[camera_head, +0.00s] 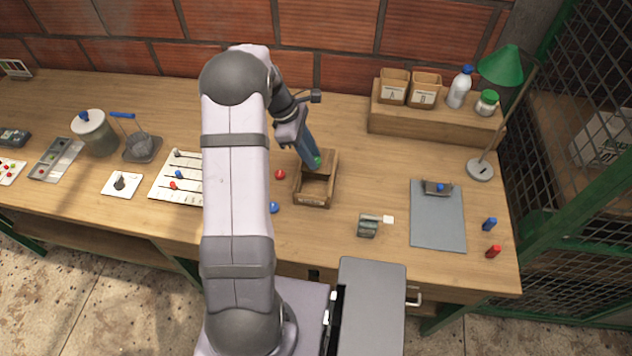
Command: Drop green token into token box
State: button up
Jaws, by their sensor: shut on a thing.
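My gripper (313,158) points down over the token box (314,201), an open wooden box near the middle of the workbench. The green token (318,161) shows at the fingertips, and the gripper is shut on it. It is at the far part of the box, over or just inside the opening; the exact height cannot be told. A red token (280,174) lies on the bench left of the box. A blue token (274,207) lies nearer, to the lower left of the box.
A slider board (176,180) lies left, partly behind my arm. A wooden riser (436,124) with boxes and bottles and a green lamp (502,66) stand at back right.

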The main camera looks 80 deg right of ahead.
jog(key=o, duration=1.1)
jog(key=shift+r, duration=0.15)
jog(key=shift+b+v, duration=1.1)
jog(key=shift+v, duration=2.5)
